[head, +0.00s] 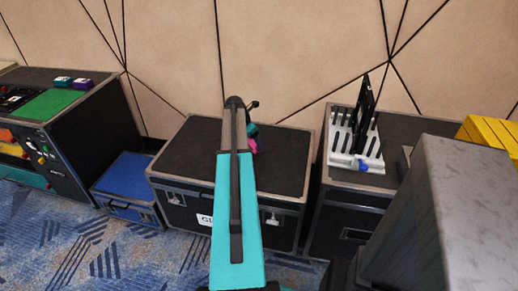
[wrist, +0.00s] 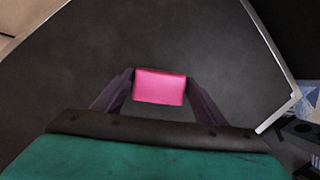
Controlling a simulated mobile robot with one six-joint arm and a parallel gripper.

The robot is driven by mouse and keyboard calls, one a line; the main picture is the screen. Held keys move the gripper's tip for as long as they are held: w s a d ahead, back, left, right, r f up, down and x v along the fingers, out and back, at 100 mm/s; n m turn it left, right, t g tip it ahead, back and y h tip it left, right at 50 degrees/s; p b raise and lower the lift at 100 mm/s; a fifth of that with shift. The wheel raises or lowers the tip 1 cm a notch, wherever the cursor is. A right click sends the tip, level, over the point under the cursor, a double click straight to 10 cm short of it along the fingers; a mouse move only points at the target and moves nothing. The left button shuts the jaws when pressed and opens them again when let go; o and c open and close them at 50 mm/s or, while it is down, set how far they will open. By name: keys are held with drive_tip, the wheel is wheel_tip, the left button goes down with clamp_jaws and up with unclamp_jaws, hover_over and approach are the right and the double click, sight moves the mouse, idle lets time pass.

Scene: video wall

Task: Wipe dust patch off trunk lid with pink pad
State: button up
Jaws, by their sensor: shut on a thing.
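The trunk (head: 188,150) stands in the middle of the head view, with a dark lid edged in grey metal. In the wrist view the dark lid (wrist: 190,40) fills most of the picture. My gripper (wrist: 160,84) is over the lid and shut on the pink pad (wrist: 160,88), one finger on each side of it. The pad also shows as a small pink spot in the head view (head: 254,146), partly hidden by my arm. I cannot tell whether the pad touches the lid. I cannot make out a dust patch on the visible lid.
A second case (head: 402,128) on the right carries a white slotted rack (head: 340,152) with dark upright panels. A blue case (head: 125,178) sits low on the left, beside a console (head: 95,125) with a green panel. A yellow crate (head: 485,133) stands far right. The patterned wall is close behind.

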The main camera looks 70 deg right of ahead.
drive_tip(key=shift+r+p, duration=1.3)
drive_tip(key=shift+r, duration=0.75)
drive_tip(key=shift+w+a, duration=0.2)
drive_tip(key=shift+w, duration=0.15)
drive_tip(key=w+a+r, duration=0.4)
drive_tip(key=w+a, duration=1.1)
drive_tip(key=w+a+r, duration=0.4)
drive_tip(key=w+a, duration=1.1)
drive_tip(key=a, duration=0.1)
drive_tip(key=w+a+r, duration=0.1)
drive_tip(key=a+r, duration=0.1)
drive_tip(key=a, duration=1.2)
drive_tip(key=w+a+r, duration=0.2)
drive_tip(key=a+r, duration=0.1)
drive_tip(key=a, duration=1.1)
drive_tip(key=w+a+r, duration=0.2)
drive_tip(key=a+r, duration=0.1)
drive_tip(key=a, duration=1.2)
drive_tip(key=shift+w, duration=0.2)
